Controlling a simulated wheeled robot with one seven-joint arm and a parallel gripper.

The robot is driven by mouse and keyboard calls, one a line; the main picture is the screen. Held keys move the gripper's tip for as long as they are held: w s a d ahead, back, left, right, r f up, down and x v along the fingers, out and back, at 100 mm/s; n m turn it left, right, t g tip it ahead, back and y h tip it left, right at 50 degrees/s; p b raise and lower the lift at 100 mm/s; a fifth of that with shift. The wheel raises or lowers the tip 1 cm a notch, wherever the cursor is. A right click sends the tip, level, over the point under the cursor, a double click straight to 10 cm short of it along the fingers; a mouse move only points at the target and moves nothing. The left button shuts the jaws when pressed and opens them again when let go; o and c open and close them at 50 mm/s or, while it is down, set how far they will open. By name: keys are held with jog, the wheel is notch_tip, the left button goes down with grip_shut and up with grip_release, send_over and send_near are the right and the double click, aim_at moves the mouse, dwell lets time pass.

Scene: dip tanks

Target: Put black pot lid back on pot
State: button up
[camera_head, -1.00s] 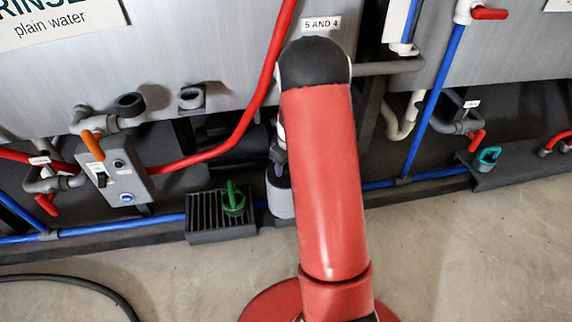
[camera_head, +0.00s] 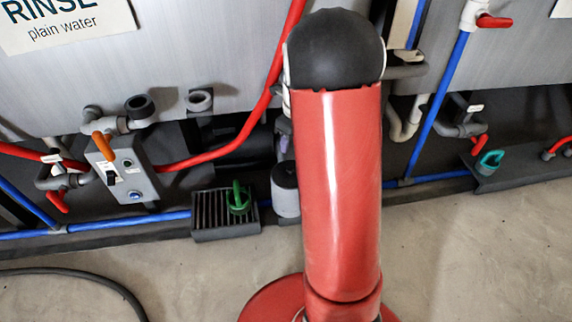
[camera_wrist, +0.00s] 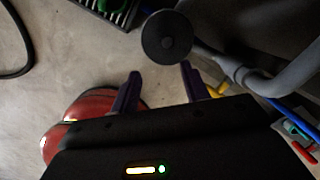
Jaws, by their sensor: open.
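A grey cylindrical pot (camera_head: 286,203) stands on the floor by the tank, left of my red arm and partly hidden by it. Its top looks darker. The disc lies ahead of the gap, with no contact visible. In the head view my arm hides most of the gripper.
A black slotted tray (camera_head: 212,232) holding a green handled piece (camera_head: 239,198) lies left of the pot. A red hose (camera_head: 235,140), a blue pipe (camera_head: 400,183) and a switch box (camera_head: 124,174) line the tank front. Open floor lies in front.

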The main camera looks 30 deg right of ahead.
jog(key=s+a+r+n+t, duration=0.2)
jog(key=s+a+r+n, duration=0.75)
jog(key=r+n, duration=0.35)
jog(key=s+a+r+n+t, duration=0.1)
jog(key=s+a+n, duration=0.1)
jog(key=s+n, duration=0.5)
jog(key=s+a+r+n+t, duration=0.1)
jog(key=s+a+n, duration=0.2)
jog(key=s+n, duration=0.5)
jog(key=shift+r+n, duration=0.35)
jog(key=shift+n, duration=0.85)
